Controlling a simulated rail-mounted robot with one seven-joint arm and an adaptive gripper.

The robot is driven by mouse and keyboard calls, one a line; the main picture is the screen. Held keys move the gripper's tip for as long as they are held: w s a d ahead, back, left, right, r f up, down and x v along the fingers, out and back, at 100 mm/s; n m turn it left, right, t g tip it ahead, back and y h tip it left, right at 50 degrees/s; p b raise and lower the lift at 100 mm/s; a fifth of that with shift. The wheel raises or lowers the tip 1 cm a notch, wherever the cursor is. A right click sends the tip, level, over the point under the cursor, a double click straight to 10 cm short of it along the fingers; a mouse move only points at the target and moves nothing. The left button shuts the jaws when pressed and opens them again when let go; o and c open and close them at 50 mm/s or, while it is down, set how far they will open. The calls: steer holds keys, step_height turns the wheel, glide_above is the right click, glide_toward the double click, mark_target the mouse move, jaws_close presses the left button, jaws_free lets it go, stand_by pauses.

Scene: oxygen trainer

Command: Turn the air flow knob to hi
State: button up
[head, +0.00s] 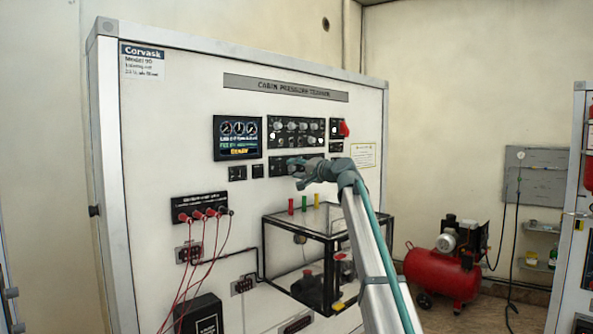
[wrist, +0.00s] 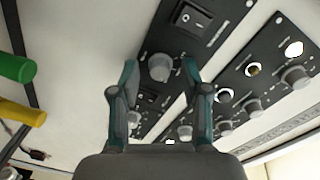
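My gripper (head: 298,172) is at the lower black control strip (head: 277,168) of the cabin pressure trainer board in the head view. In the wrist view my gripper (wrist: 162,72) is open, with one finger on each side of a grey round knob (wrist: 160,67). I see no clear contact with the knob. The knob sits on a black panel (wrist: 172,42) beside a rocker switch (wrist: 190,17).
A second black panel with several knobs (wrist: 252,105) lies to the right in the wrist view. The upper panel (head: 296,132) and a display (head: 237,138) are above my gripper. A clear box with a black frame (head: 320,235) stands below, near my arm. Red cables (head: 205,245) hang at left.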

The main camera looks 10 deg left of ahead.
steer(key=v, duration=1.2)
steer(key=shift+f, duration=0.1)
